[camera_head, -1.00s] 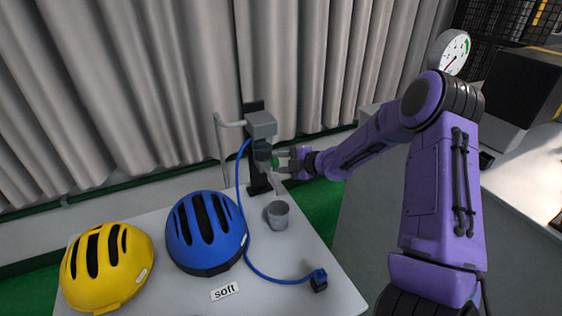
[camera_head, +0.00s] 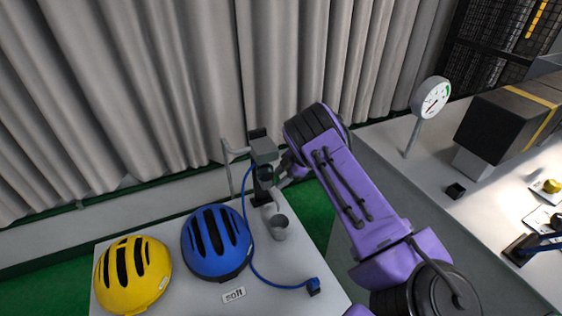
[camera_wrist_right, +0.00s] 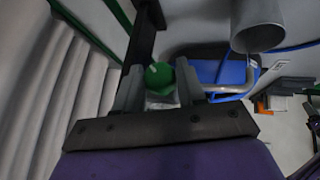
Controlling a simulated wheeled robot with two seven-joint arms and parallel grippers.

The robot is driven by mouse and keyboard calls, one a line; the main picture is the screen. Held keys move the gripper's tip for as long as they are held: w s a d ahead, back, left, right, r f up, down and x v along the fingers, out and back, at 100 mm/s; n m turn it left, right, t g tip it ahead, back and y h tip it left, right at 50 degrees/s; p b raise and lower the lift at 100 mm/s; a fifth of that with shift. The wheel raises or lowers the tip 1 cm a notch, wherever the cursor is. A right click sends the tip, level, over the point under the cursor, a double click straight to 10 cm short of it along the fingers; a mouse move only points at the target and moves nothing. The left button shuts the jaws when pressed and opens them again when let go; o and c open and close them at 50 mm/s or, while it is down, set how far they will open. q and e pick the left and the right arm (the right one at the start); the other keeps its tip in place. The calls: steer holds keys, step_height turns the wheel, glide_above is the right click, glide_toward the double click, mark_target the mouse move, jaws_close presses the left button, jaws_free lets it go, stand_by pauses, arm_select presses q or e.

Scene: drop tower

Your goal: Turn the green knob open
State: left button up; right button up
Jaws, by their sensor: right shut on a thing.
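The green knob (camera_wrist_right: 160,76) shows in the right wrist view between the two fingers of my right gripper (camera_wrist_right: 159,88), which is shut on it. In the head view my right gripper (camera_head: 282,178) is at the grey tap unit (camera_head: 264,150) on its dark post, coming from the right. My purple forearm partly hides it, and I cannot make out the knob there. How far the knob is turned I cannot tell. My left gripper is not in view.
A grey cup (camera_head: 281,232) stands below the tap unit. A blue helmet (camera_head: 232,262), a yellow helmet (camera_head: 152,285), a "soft" label (camera_head: 234,295) and a blue hose (camera_head: 249,235) share the white table. A dial gauge (camera_head: 432,98) stands on the right counter.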

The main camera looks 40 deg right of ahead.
steer(key=shift+w+d+m+g+y+b, duration=0.15)
steer(key=shift+m+g+y+b, duration=0.35)
steer(key=shift+g+b, duration=1.5)
steer(key=shift+w+m+g+y+b, duration=0.15)
steer(key=shift+m+g+y+b, duration=0.6)
steer(key=shift+b, duration=2.1)
steer(key=shift+n+g+h, duration=0.25)
steer(key=shift+h, duration=0.1)
